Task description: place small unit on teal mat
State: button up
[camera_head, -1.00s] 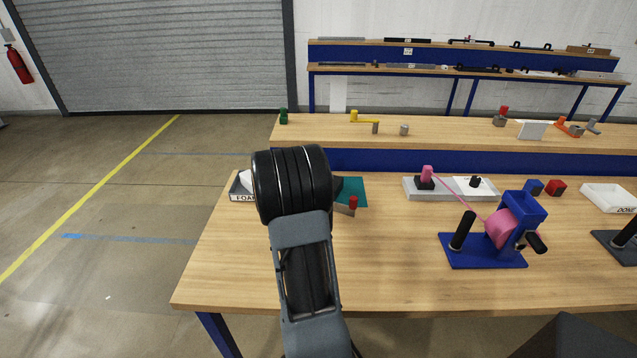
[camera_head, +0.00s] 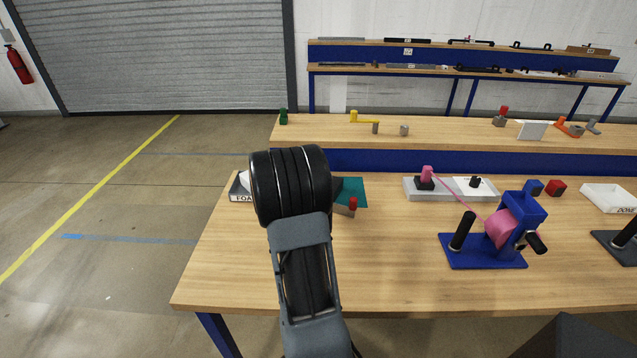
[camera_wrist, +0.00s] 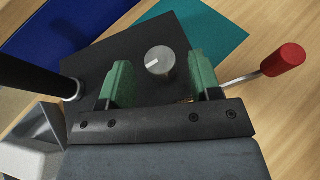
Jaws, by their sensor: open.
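In the wrist view, my gripper (camera_wrist: 160,78) is open, its two green fingers apart. A dark flat-topped unit with a silver round knob (camera_wrist: 160,61) lies beyond and below the fingers, with the knob showing between them. I take this as the small unit; whether the fingers touch it is unclear. The teal mat (camera_wrist: 207,32) shows past the unit's far edge, and the unit covers part of the view of it. In the head view, the teal mat (camera_head: 353,191) shows right of my wrist, which hides my fingers and most of the unit.
A black post (camera_wrist: 35,75) and grey tray (camera_wrist: 30,143) are at left. The blue crank device (camera_head: 490,252) stands farther right. The front left tabletop is clear.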

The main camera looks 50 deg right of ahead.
jog(key=v, duration=1.1)
jog(key=s+a+m+t+y, duration=0.1)
jog(key=s+a+m+y, duration=0.2)
jog(key=a+m, duration=0.3)
jog(key=s+a+m+t+y, duration=0.1)
jog(key=a+m+y, duration=0.4)
jog(key=a, duration=1)
jog(key=s+a+f+m+t+y, duration=0.1)
jog(key=s+a+m+y, duration=0.3)
jog(key=a, duration=0.7)
jog(key=m+y, duration=0.1)
jog(key=m, duration=0.1)
jog(key=shift+s+m+t+y, duration=0.3)
notch_tip(320, 180, up, 6)
jog(key=p, duration=0.5)
jog(key=shift+p, duration=0.4)
jog(key=shift+s, duration=0.1)
